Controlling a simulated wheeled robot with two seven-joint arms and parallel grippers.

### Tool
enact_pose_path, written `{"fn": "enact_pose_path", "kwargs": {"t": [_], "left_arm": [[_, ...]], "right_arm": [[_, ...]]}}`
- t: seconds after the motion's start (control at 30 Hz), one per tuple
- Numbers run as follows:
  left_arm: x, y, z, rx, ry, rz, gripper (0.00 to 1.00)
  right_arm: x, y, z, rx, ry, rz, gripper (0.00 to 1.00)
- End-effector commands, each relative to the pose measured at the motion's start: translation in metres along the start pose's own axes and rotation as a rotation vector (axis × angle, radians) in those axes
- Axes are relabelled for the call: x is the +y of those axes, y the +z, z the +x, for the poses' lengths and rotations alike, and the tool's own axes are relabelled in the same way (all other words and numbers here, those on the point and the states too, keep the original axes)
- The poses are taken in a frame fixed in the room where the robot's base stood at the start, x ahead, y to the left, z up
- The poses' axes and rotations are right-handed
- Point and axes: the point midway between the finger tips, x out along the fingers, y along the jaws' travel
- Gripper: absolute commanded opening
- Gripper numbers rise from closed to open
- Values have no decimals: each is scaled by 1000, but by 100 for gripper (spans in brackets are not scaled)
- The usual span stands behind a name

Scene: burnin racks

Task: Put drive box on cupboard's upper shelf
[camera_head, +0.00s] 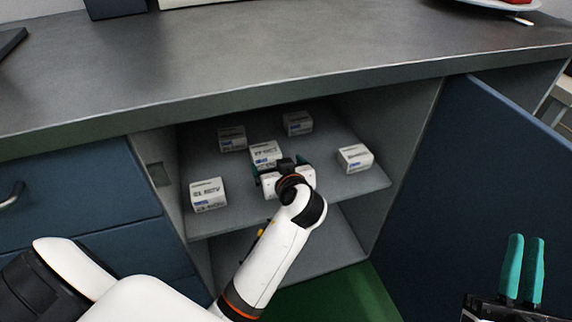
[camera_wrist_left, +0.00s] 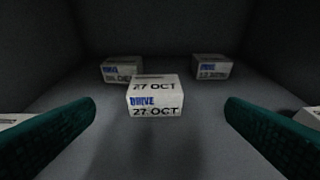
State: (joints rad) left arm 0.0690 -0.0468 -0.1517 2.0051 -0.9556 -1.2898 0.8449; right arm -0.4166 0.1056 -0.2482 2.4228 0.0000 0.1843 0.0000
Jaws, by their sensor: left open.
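The cupboard stands open, and white drive boxes rest on its upper shelf (camera_head: 228,221). The middle drive box (camera_head: 265,152) sits right in front of my left gripper (camera_head: 281,168). My left gripper is open and empty inside the cupboard, just above the shelf. In the left wrist view the same box, marked "27 OCT" (camera_wrist_left: 155,97), stands upright ahead between the open fingers, apart from both. My right gripper (camera_head: 523,272) is at the lower right, outside the cupboard, holding nothing visible; its fingers show side by side with a narrow gap.
Other white boxes stand at front left (camera_head: 208,194), front right (camera_head: 355,158), back left (camera_head: 232,138) and back right (camera_head: 298,123). The open blue door (camera_head: 470,180) is on the right. The grey countertop (camera_head: 270,55) overhangs the shelf. A lower shelf (camera_head: 325,250) looks empty where visible.

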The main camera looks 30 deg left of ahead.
Motion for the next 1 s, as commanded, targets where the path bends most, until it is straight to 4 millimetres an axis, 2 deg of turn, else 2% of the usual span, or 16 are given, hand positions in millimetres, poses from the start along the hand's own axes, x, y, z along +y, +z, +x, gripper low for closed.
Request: {"fn": "enact_pose_path", "kwargs": {"t": [0.17,0.27,0.33,0.47,0.5,0.6,0.7,0.77,1.0], "left_arm": [[-32,-3,-22,-74,-292,105,94],[-57,0,-59,-185,-557,160,94],[-69,8,-94,-290,-730,167,94],[-68,32,-163,-514,-977,110,94],[-63,40,-181,-582,-1026,80,94],[-46,61,-218,-725,-1102,-7,94],[-30,75,-240,-821,-1129,-77,94],[-23,81,-248,-857,-1133,-106,94],[-17,86,-253,-885,-1134,-130,94]], "right_arm": [[0,-1,0,5,0,0,16],[0,-1,0,4,0,0,16],[0,-1,0,4,0,0,16],[0,-1,0,4,0,0,16],[0,-1,0,4,0,0,16],[0,-1,0,5,0,0,16],[0,-1,0,4,0,0,16],[0,-1,0,4,0,0,16],[0,-1,0,4,0,0,16]]}}
